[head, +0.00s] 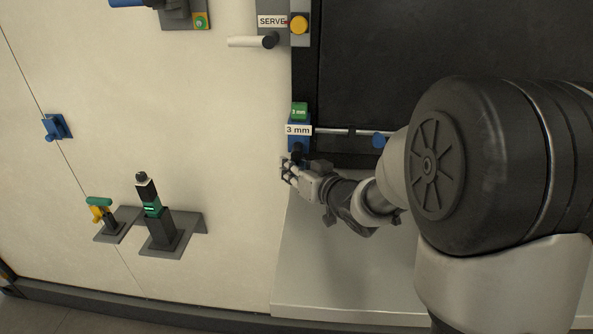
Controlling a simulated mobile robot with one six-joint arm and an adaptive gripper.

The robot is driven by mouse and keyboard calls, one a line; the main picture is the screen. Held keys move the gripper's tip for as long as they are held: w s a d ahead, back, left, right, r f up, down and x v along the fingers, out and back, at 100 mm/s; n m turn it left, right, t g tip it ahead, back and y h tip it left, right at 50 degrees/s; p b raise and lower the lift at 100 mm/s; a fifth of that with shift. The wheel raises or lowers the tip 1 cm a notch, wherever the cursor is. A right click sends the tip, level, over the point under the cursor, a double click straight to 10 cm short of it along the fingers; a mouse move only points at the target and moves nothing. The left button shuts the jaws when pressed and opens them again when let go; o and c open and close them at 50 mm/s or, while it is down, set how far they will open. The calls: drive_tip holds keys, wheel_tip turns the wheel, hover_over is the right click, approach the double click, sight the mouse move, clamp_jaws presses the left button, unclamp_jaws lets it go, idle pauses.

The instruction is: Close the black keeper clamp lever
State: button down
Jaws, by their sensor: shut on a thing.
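A black lever (297,149), which looks like the keeper clamp lever, shows just below the "3 mm" label at the lower left corner of the dark panel. It is small, and its lower part is hidden by my gripper. My gripper (287,169) reaches in from the right, directly under the blue block (293,137). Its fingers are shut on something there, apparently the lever. The exact contact and the lever's angle are too small to tell.
A thin rod (332,131) runs right from the blue block to a blue knob (379,141). A white handle (248,41) and yellow button (299,25) are above. Pale wall between is clear.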

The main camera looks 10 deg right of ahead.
drive_tip(key=shift+w+a+r+m+t+y+b, duration=0.1)
drive_tip(key=shift+a+m+t+y+b, duration=0.25)
drive_tip(key=shift+m+t, duration=0.15)
drive_tip(key=c, duration=1.5)
unclamp_jaws()
drive_tip(key=v, duration=1)
drive_tip(key=shift+s+d+r, duration=0.1)
drive_tip(key=shift+s+d, duration=0.15)
drive_tip(key=shift+s, duration=0.1)
drive_tip(key=shift+s+d, duration=0.15)
drive_tip(key=shift+s, duration=0.45)
drive_tip(key=shift+r, duration=0.1)
drive_tip(key=shift+c, duration=0.5)
